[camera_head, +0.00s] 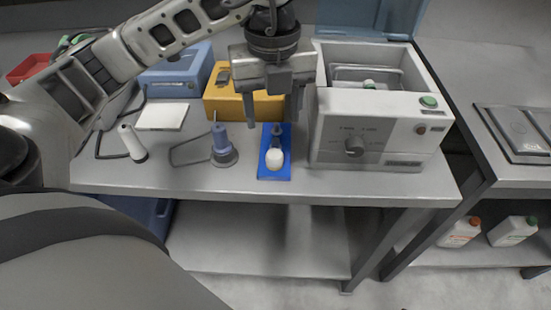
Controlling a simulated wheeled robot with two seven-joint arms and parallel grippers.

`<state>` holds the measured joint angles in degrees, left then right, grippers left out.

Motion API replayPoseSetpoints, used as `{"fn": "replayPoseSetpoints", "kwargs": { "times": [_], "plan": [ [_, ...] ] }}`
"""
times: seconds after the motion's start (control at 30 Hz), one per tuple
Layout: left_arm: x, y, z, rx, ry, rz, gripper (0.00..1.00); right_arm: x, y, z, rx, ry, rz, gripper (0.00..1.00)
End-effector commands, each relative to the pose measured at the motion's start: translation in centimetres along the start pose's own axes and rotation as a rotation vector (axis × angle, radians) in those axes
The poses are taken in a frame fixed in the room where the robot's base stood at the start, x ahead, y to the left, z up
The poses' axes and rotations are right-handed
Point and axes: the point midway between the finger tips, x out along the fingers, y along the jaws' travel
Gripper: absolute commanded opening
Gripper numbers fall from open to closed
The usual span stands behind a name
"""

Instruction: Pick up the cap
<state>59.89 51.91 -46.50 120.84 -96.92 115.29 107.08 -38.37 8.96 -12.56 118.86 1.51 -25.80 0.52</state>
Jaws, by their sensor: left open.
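A small white rounded piece (274,159), which looks like the cap, sits on a blue mat (267,174) near the front of the grey bench. A dark blue upright part (276,136) stands just behind it on the mat. My left gripper (272,122) points down from above with its two fingers apart. It is over the back part of the mat, and nothing shows between the fingers. I cannot tell exactly how high it is. My right gripper is not in view.
A white machine (375,131) with a knob stands close on the right. A yellow box (222,105) is behind. A blue spool-like object (222,145) and a white cylinder (132,142) stand to the left. The bench front edge (270,193) is near the mat.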

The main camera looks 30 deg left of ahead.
Motion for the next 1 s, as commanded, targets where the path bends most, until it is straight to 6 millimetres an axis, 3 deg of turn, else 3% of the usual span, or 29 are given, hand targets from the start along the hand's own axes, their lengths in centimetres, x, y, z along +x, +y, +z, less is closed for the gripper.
{"fn": "replayPoseSetpoints", "kwargs": {
  "times": [0.03, 0.2, 0.47, 0.7, 1.0],
  "plan": [
    [1.4, 0.1, -0.1, 0.0, 0.005, 0.004, 0.54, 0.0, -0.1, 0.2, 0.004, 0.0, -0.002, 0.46],
    [4.3, 0.0, -0.1, 0.001, 0.003, 0.002, 0.54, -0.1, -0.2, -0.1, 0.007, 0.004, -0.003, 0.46],
    [6.2, -0.1, -0.1, 0.003, 0.004, 0.0, 0.54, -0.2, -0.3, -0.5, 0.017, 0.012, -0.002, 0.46],
    [9.7, -0.2, 0.0, 0.003, 0.005, 0.001, 0.54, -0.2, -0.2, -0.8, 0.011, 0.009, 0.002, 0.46],
    [10.9, -0.3, 0.1, 0.003, 0.002, -0.003, 0.54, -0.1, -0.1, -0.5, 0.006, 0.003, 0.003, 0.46]
  ]
}}
